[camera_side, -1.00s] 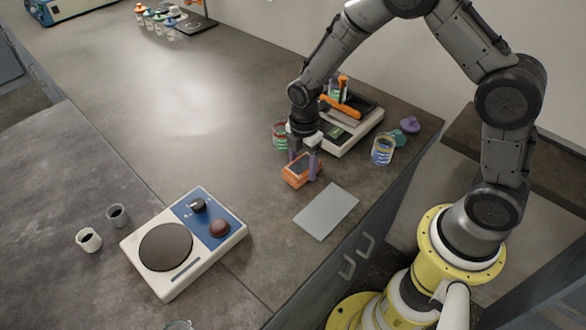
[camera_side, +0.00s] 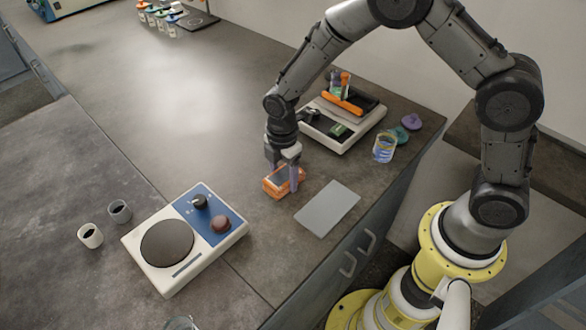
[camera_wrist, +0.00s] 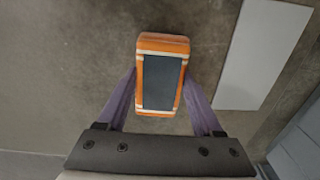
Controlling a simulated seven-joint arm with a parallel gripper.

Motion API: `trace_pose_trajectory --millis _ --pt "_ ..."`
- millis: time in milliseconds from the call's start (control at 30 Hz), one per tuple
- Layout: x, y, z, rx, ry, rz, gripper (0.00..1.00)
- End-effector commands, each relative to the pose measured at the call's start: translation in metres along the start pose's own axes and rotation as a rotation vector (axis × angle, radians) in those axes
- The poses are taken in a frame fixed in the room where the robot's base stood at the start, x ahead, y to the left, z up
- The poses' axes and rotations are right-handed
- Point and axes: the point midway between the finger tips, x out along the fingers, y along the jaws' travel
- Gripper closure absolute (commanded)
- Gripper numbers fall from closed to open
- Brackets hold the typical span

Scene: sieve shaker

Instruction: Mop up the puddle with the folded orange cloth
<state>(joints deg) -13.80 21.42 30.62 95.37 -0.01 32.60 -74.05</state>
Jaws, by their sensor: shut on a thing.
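My gripper (camera_side: 283,178) points down over the bench, its purple fingers on either side of a small orange block-like thing (camera_side: 274,187). In the wrist view this thing (camera_wrist: 161,82) has orange sides, pale bands near both ends and a dark grey top panel. My gripper is shut on it. It looks boxy, and I cannot tell whether it is the folded cloth. It is at or just above the bench surface; I cannot tell whether it touches. I cannot make out a clear puddle; a pale shiny patch (camera_side: 190,95) on the bench may be only glare.
A flat grey sheet (camera_side: 328,208) lies to the right of my gripper. A white device with a blue panel (camera_side: 184,240) stands left. Two small cups (camera_side: 90,236) stand far left. The bench beyond is mostly clear.

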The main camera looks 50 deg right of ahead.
Motion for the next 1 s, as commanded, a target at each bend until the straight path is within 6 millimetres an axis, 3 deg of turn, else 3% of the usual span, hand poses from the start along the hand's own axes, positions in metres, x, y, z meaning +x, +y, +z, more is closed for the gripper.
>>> trace_pose_trajectory --millis 67,167,700,1000 --pt "0.0 0.0 -0.009 -0.002 0.0 -0.001 0.87" --pt "-0.019 0.002 -0.008 0.001 0.002 0.007 0.87" --pt "-0.071 0.001 -0.007 0.001 0.001 0.003 0.87" --pt "-0.081 0.001 -0.007 0.001 0.0 0.001 0.87"
